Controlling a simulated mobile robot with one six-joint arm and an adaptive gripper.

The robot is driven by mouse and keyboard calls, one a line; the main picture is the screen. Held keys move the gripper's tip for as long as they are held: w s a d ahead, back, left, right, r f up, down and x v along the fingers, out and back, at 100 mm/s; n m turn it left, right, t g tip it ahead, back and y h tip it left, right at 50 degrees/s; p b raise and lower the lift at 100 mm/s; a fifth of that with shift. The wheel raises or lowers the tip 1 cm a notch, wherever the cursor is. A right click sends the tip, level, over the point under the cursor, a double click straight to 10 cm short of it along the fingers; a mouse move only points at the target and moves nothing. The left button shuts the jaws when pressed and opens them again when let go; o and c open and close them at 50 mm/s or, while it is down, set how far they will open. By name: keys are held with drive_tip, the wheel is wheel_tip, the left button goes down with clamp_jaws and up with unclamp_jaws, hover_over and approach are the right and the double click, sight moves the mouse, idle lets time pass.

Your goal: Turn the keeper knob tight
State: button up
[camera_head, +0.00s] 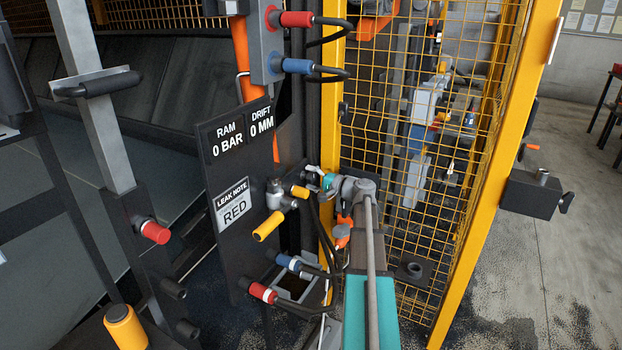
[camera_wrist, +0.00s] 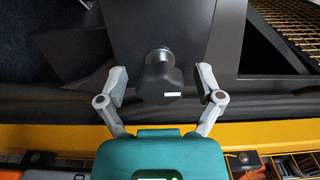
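A dark knob (camera_wrist: 158,82) with a short white mark on its face shows in the middle of the wrist view. It sits on a bright metal stem against a dark plate (camera_wrist: 210,25). My gripper (camera_wrist: 161,86) is open, with one grey finger on each side of the knob and a visible gap on both sides. I cannot tell how far the fingertips reach along it. In the head view my gripper (camera_head: 316,173) is beside the dark sign panel, at the yellow post. I cannot make out the knob there.
The sign panel (camera_head: 240,262) carries a yellow-handled valve (camera_head: 268,225) and blue and red couplings (camera_head: 262,292) with black hoses close to my arm. A yellow mesh guard (camera_head: 400,60) stands to the right. Open floor (camera_head: 560,270) lies beyond it.

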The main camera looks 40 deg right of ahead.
drive_tip(key=shift+s, duration=0.15)
drive_tip(key=v, duration=1.1)
drive_tip(key=shift+s+d, duration=0.2)
drive_tip(key=shift+s, duration=0.1)
idle(0.6)
